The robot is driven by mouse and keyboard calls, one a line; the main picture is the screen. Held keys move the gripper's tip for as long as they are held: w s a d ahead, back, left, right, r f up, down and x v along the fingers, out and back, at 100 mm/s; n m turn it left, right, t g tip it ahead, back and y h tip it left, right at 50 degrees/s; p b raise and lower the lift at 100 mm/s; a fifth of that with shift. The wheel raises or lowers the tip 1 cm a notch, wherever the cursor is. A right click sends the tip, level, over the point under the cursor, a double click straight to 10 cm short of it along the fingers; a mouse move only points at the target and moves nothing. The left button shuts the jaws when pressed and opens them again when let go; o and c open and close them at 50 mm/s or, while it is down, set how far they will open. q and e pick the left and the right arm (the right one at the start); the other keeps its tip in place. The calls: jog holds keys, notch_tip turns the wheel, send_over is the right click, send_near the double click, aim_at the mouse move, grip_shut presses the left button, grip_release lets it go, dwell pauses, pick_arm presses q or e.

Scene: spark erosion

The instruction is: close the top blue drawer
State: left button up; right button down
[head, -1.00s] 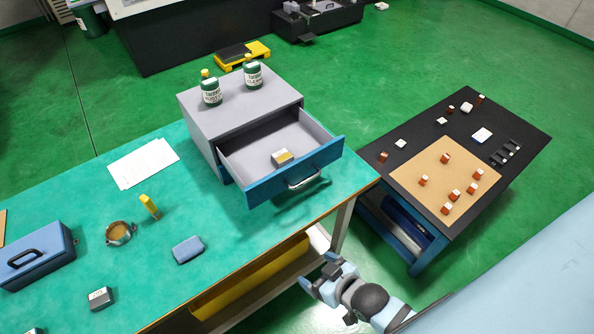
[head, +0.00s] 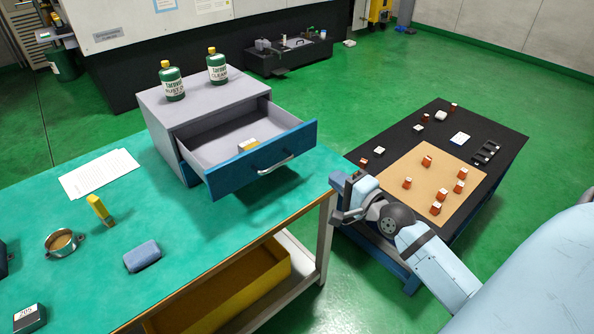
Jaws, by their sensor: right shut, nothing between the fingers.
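The top blue drawer (head: 225,179) is pulled well out of the grey cabinet (head: 190,128), which stands on the green-topped bench. Its silver bar handle (head: 275,165) faces front right. A small yellow and white box (head: 248,146) lies inside the drawer. My right gripper (head: 341,198) is shut and empty. It appears to the right of the drawer front, past the bench's right end, and apart from the handle. My left gripper is out of view. What lies below the top drawer is mostly hidden by it.
Two green bottles (head: 172,82) stand on the cabinet. A blue cloth-like block (head: 142,256), a yellow item (head: 100,210), a round metal part (head: 63,243) and papers (head: 98,173) lie on the bench (head: 200,235). A black table (head: 440,130) with small parts stands at right.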

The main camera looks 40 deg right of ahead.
send_near(293, 146)
jog(key=w, duration=0.6)
jog(key=shift+w+a, duration=0.25)
jog(key=shift+a, duration=0.1)
jog(key=shift+w, duration=0.5)
